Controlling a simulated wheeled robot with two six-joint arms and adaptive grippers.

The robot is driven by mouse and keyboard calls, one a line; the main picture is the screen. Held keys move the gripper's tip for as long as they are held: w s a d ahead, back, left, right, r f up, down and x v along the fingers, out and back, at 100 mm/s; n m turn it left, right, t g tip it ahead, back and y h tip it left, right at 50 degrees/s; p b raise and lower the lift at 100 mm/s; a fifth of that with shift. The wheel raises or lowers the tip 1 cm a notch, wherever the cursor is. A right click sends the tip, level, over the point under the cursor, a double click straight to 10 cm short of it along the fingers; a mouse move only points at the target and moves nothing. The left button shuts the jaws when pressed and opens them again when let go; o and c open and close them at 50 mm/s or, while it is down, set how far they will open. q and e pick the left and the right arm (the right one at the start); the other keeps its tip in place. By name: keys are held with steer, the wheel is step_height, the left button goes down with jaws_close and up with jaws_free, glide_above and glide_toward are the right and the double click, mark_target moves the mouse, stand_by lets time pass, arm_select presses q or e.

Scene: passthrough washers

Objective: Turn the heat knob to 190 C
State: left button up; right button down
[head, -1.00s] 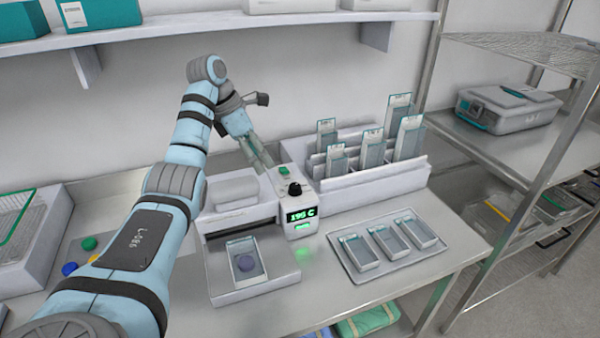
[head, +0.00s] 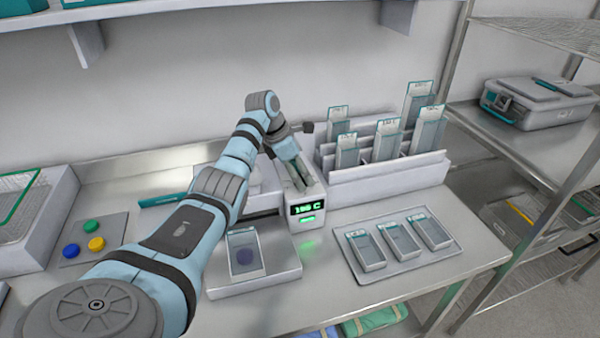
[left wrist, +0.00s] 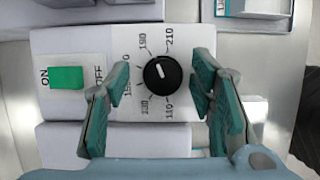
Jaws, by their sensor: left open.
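The black heat knob (left wrist: 162,74) sits on the white panel of the sealer, ringed by printed temperatures. Its white pointer mark points up and slightly left, towards the 190 label. In the left wrist view my left gripper (left wrist: 160,80) is open, with one finger on each side of the knob and gaps visible. In the head view my left gripper (head: 302,182) is over the sealer's top and hides the knob. The green display (head: 306,208) reads 19-something C; its last digit is blurred. The green ON/OFF switch (left wrist: 66,77) lies left of the knob. My right gripper is not in view.
A rack (head: 385,175) of pouches stands right of the sealer. A tray (head: 400,272) with several small containers lies in front of the rack. Coloured buttons (head: 95,244) are at left.

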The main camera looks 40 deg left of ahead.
arm_select(q)
steer(key=shift+s+r, duration=0.15)
steer(key=shift+s, duration=0.15)
steer(key=shift+c, duration=0.7)
steer(key=c, duration=1)
steer(key=shift+s+d+r+n+p, duration=0.1)
steer(key=shift+d+r+n+p, duration=0.1)
steer(key=shift+n+p, duration=0.7)
steer(key=shift+a+f, duration=0.1)
steer(key=shift+f, duration=0.05)
steer(key=shift+y, duration=0.3)
steer(key=o, duration=0.9)
steer(key=shift+o, duration=1.2)
steer(key=shift+w+f, duration=0.1)
steer(key=shift+w, duration=0.15)
steer(key=v, duration=1.2)
steer(key=shift+s, duration=0.2)
